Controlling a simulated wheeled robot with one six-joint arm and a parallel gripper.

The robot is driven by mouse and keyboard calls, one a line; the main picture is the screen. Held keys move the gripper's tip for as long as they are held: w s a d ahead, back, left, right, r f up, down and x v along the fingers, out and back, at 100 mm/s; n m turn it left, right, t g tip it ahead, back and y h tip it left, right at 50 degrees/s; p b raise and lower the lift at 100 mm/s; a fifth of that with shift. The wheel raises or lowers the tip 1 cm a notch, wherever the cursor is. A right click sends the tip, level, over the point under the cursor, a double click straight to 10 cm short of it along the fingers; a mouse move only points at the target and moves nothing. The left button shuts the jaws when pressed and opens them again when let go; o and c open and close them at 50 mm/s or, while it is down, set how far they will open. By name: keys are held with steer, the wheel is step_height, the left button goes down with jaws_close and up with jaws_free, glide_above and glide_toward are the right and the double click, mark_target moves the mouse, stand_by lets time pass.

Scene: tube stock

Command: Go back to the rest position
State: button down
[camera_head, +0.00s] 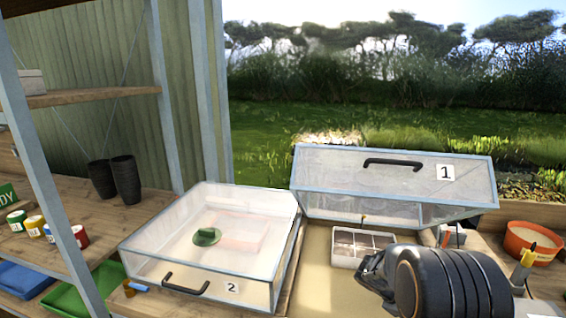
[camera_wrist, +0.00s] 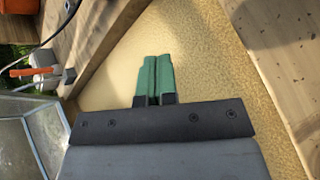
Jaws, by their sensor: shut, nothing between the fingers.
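My gripper (camera_wrist: 155,72) shows in the wrist view with its two green fingers pressed together and nothing between them. It is over a bare sandy bed. In the head view my dark wrist is at the lower right, over the front of the open box, and the fingertips are hidden. The box lid marked 1 (camera_head: 395,184) stands raised and tilted back. A grey tray with several compartments (camera_head: 345,262) sits inside that box, just left of my wrist.
The clear box marked 2 (camera_head: 150,264) is shut, with a green item (camera_head: 207,237) inside. Shelves with a metal post (camera_head: 40,150) stand at left, holding black pots (camera_head: 125,180) and small tins. An orange pot (camera_head: 515,247) is at right.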

steer(key=s+a+r+m+t+y+p, duration=0.1)
steer(key=s+a+r+m+y, duration=0.3)
steer(key=a, duration=0.5)
steer(key=s+a+r+m+t+y+p, duration=0.2)
steer(key=s+a+r+m+t+y, duration=0.2)
steer(key=s+a+r, duration=0.5)
steer(key=shift+s+a+r+y+p, duration=0.25)
steer(key=shift+a+r+y, duration=0.2)
steer(key=shift+a+y, duration=0.45)
steer(key=shift+d, duration=0.15)
